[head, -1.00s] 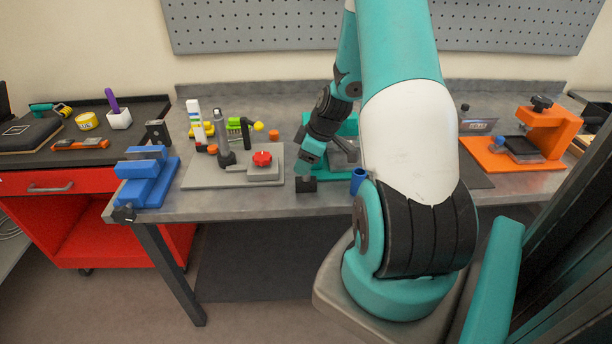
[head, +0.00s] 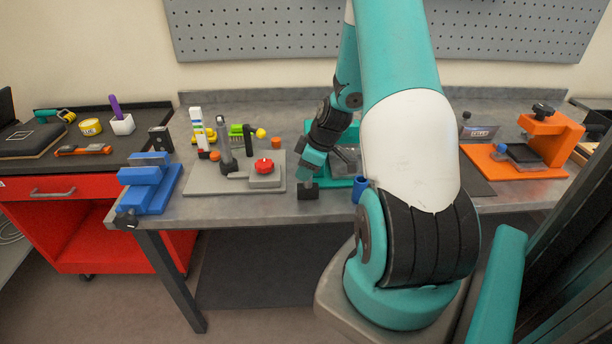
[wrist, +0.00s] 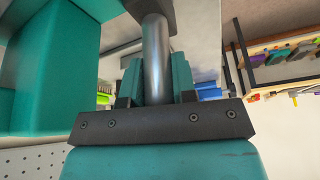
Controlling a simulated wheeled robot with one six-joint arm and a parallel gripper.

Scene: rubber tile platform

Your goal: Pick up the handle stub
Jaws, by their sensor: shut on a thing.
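The handle stub (wrist: 156,60) is a plain grey metal cylinder in the wrist view. It stands between the two teal fingers of my gripper (wrist: 160,80), and my gripper is shut on it. Its outer end runs past the fingertips towards a dark part at the top edge. In the head view my gripper (head: 309,178) points down near the front edge of the grey workbench (head: 240,207). A small black block (head: 308,192) is directly below it. The stub cannot be clearly made out there, and I cannot tell whether the block is joined to it.
A grey plate with a red knob (head: 264,166) lies left of my gripper, and a blue vise (head: 148,187) is farther left. A teal fixture (head: 342,166) is close behind and right. A blue cup (head: 360,186) stands to the right. An orange clamp stand (head: 541,150) is far right.

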